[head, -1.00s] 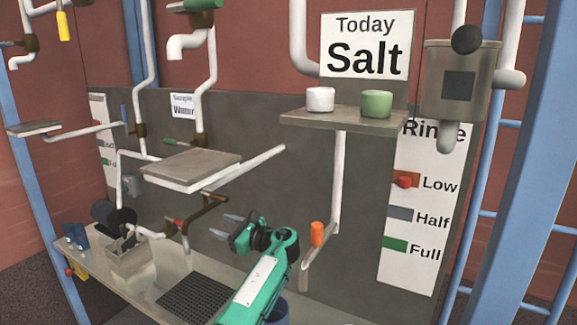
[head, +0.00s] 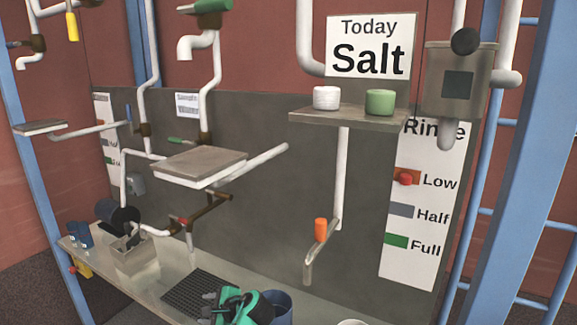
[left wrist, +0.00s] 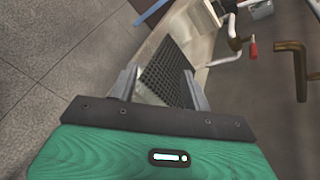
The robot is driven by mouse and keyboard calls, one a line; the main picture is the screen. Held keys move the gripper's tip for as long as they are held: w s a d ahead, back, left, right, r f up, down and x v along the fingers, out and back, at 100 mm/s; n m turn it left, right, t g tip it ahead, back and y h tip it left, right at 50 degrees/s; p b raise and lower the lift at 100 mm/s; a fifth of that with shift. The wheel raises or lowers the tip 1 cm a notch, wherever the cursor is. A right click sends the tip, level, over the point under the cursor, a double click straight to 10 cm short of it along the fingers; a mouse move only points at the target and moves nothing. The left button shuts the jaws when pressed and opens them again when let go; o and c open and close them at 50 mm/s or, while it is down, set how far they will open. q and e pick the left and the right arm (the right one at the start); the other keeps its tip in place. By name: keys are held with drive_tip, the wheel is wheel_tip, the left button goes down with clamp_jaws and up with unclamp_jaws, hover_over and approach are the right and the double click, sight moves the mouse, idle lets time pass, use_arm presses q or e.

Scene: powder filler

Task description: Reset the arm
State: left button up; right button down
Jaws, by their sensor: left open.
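My left gripper (head: 216,302) is at the bottom of the head view, in front of the dark drain grate (head: 190,287). Its green and black body is partly cut off by the frame edge. In the left wrist view the two grey fingers of this gripper (left wrist: 160,84) stand apart with nothing between them. The grate (left wrist: 168,75) shows beyond the fingers. My right gripper is in neither view.
A shelf (head: 350,119) holds a white jar (head: 326,98) and a green jar (head: 380,102). A flat platform (head: 197,163) juts out above the counter (head: 165,272). Pipes and an orange-handled lever (head: 321,229) line the wall.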

use_arm(q)
drive_tip(key=s+a+f+n+g+h, duration=0.1)
drive_tip(key=s+f+n+h, duration=0.1)
drive_tip(key=s+f, duration=0.35)
drive_tip(key=s+a+f+n+h, duration=0.1)
drive_tip(key=s+f+n+h, duration=0.15)
drive_tip(key=s, duration=0.55)
drive_tip(key=s+a+f+n+g+h, duration=0.1)
drive_tip(key=s+f+n, duration=0.25)
drive_tip(key=s, duration=0.35)
drive_tip(key=s+d+r+n+h, duration=0.1)
drive_tip(key=s+r+n+h, duration=0.2)
drive_tip(key=s, duration=0.8)
drive_tip(key=s+d+r+n+h, duration=0.1)
drive_tip(key=s+r+n+h, duration=0.15)
drive_tip(key=s, duration=0.95)
wheel_tip(320, 180, down, 31)
drive_tip(key=g, duration=0.2)
drive_tip(key=s+a+f+g+b, duration=0.1)
drive_tip(key=s+a+f, duration=0.2)
drive_tip(key=s+f, duration=1.6)
wheel_tip(320, 180, down, 3)
drive_tip(key=shift+a, duration=0.2)
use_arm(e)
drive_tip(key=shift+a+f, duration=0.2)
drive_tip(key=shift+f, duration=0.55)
